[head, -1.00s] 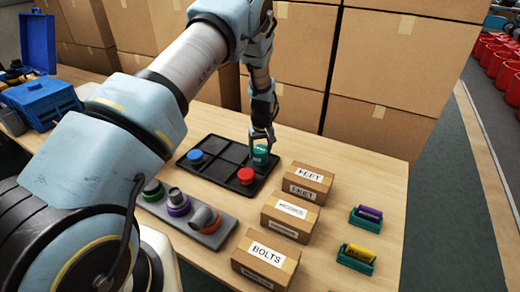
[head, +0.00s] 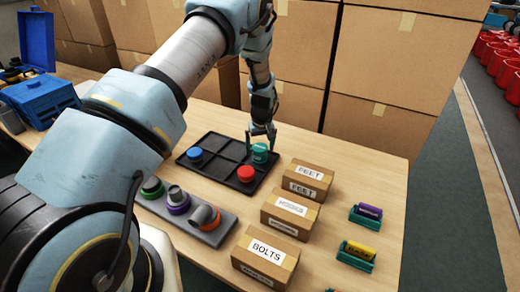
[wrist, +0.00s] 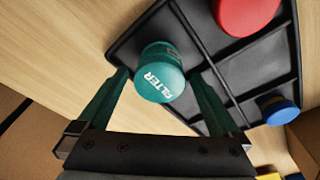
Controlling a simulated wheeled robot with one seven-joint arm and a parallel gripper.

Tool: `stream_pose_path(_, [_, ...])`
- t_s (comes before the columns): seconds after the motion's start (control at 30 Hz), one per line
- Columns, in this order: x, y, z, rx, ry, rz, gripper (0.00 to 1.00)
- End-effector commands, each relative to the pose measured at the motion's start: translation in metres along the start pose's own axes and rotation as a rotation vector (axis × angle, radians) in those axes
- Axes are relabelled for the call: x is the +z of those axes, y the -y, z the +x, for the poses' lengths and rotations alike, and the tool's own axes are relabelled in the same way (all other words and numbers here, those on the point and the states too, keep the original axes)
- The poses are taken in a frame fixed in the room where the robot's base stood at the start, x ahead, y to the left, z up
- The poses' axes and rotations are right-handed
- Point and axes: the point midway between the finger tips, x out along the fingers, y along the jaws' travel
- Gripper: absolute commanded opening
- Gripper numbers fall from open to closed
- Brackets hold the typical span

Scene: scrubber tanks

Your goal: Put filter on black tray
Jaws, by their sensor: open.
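The teal filter (head: 260,152) stands upright in the far right compartment of the black tray (head: 217,165). In the wrist view the filter (wrist: 160,72) shows its lettered top, and the tray (wrist: 215,50) lies under it. My gripper (head: 262,132) is just above the filter. Its green fingers are spread on either side, apart from the filter, and hold nothing. A red-lidded container (head: 246,174) is in the near right compartment and a blue-lidded one (head: 195,155) is at the left of the tray.
A grey holder (head: 200,225) with several ringed parts lies in front of the tray. Small cardboard boxes (head: 268,256) stand to the right, with green holders (head: 365,214) beyond them. Large cartons (head: 280,60) rise behind the table.

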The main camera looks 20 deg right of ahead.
Motion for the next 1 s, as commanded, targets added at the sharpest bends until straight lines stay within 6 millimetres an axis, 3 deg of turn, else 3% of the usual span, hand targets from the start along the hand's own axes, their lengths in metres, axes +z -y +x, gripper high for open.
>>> stream_pose_path(0.53, [0.0,-0.001,-0.095,0.003,-0.004,0.0,1.0])
stream_pose_path(0.7, [0.0,0.0,-0.11,0.001,-0.001,0.0,1.0])
stream_pose_path(0.9, [0.0,0.001,-0.114,0.0,0.0,-0.001,1.0])
stream_pose_path(1.0, [-0.003,0.016,-0.121,0.002,0.001,-0.007,1.0])
